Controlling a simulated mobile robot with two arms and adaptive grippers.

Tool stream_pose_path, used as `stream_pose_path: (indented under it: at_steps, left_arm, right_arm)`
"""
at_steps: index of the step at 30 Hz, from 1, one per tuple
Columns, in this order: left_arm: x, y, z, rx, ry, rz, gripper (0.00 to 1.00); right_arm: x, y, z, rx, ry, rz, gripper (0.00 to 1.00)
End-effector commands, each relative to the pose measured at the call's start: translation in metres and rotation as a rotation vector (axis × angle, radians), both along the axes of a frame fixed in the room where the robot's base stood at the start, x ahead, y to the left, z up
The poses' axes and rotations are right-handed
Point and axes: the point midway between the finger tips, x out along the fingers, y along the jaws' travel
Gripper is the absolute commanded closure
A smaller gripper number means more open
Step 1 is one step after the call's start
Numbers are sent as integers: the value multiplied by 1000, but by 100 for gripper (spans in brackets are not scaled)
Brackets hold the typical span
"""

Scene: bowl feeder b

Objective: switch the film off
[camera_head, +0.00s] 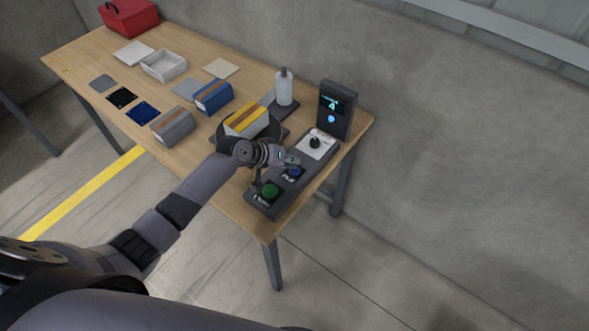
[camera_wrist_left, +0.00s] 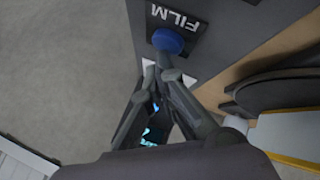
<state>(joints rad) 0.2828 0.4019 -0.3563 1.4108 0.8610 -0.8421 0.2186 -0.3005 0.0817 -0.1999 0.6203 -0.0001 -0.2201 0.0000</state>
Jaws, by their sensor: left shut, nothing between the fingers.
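A long dark grey control box (camera_head: 281,191) lies along the right end of the table. It carries a blue round button (camera_head: 295,171), which shows in the left wrist view (camera_wrist_left: 168,40) beside an upside-down "FILM" label (camera_wrist_left: 172,17). A green button (camera_head: 270,190) sits at the box's near end. My left gripper (camera_head: 293,162) is shut and empty over the box, right by the blue button. In the left wrist view its fingertips (camera_wrist_left: 162,72) lie just below the button; I cannot tell whether they touch it. My right gripper is not in view.
A black knob (camera_head: 315,142) on a white plate and a dark display unit (camera_head: 336,110) stand at the box's far end. A white bottle (camera_head: 284,88) stands behind.

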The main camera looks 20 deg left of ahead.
Motion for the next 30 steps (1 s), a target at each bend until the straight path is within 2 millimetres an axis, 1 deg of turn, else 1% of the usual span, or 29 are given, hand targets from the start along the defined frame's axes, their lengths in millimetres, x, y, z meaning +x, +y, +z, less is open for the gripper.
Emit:
stream_pose_path:
  at_steps: [4,18,23,30]
  left_arm:
    - [0,0,-6,-1,0,-1,100]
    - [-1,0,-8,0,2,0,100]
    - [-1,0,-6,0,2,0,100]
    - [-1,0,3,0,2,0,100]
  right_arm:
    - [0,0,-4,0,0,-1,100]
    - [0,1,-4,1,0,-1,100]
    - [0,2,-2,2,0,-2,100]
    - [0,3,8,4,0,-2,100]
